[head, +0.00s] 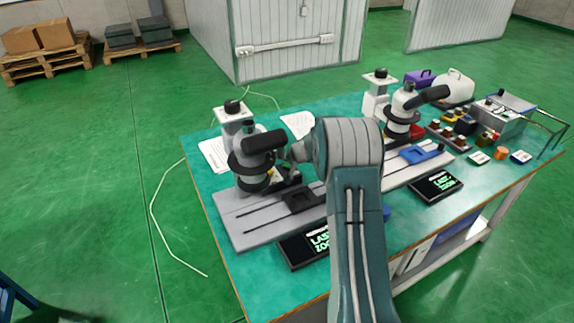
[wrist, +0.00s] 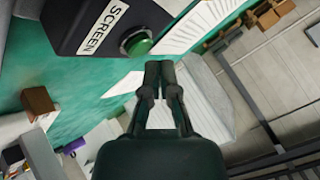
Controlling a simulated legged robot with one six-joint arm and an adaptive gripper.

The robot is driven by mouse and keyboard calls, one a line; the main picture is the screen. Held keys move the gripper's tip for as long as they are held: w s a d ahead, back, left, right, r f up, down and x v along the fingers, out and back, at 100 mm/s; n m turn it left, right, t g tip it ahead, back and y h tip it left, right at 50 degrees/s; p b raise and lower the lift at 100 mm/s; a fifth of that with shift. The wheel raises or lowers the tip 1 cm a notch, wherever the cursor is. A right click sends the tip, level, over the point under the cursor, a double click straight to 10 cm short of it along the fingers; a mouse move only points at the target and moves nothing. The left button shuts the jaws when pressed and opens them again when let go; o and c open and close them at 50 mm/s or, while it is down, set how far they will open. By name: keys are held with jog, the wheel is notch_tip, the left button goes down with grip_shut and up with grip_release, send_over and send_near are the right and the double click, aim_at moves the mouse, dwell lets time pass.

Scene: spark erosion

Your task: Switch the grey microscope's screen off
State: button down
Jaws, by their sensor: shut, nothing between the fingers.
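The microscope with the grey base (head: 255,213) stands at the left of the teal table, its head dark and white. Its black screen (head: 291,251) lies at the front edge, lit with green text and partly hidden by my arm. In the wrist view a dark box (wrist: 80,35) bears a white SCREEN label (wrist: 103,27) and a round green button (wrist: 138,44). My gripper (wrist: 162,68) is shut and empty, its tips just below and right of the button in the picture. I cannot tell whether they touch it. In the head view my arm mostly hides the gripper.
A second microscope (head: 400,110) with a paler base stands further right, with its own lit screen (head: 435,186). White papers (head: 214,155) lie behind the first microscope. Jars, a purple box (head: 420,78) and a metal case (head: 497,118) crowd the table's right end.

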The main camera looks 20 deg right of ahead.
aim_at(288, 166)
jog(key=shift+r, duration=3)
